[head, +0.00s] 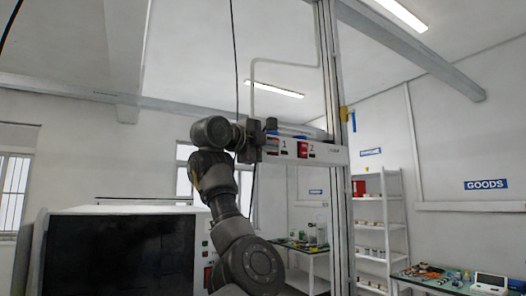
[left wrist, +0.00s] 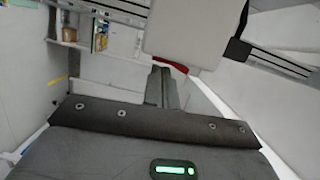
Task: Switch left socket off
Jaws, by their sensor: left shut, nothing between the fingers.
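In the head view a white socket panel (head: 328,153) is fixed to a tall metal post, with the labels 1 and 2 on its front. The left socket, marked 1 (head: 284,144), is at the panel's left part. A red part (head: 302,149) shows between the two labels. My left gripper (head: 266,140) is at the panel's left end and hides part of it. I cannot tell whether it touches a switch. In the left wrist view my left gripper's fingers (left wrist: 163,82) are together and empty, near a white housing (left wrist: 190,28) and a red part (left wrist: 171,64). My right gripper is out of view.
The metal post (head: 333,200) stands right of my left arm. A white cabinet with a dark front (head: 120,255) stands at lower left. Shelves (head: 380,225) and a work table (head: 430,280) with small items are farther right.

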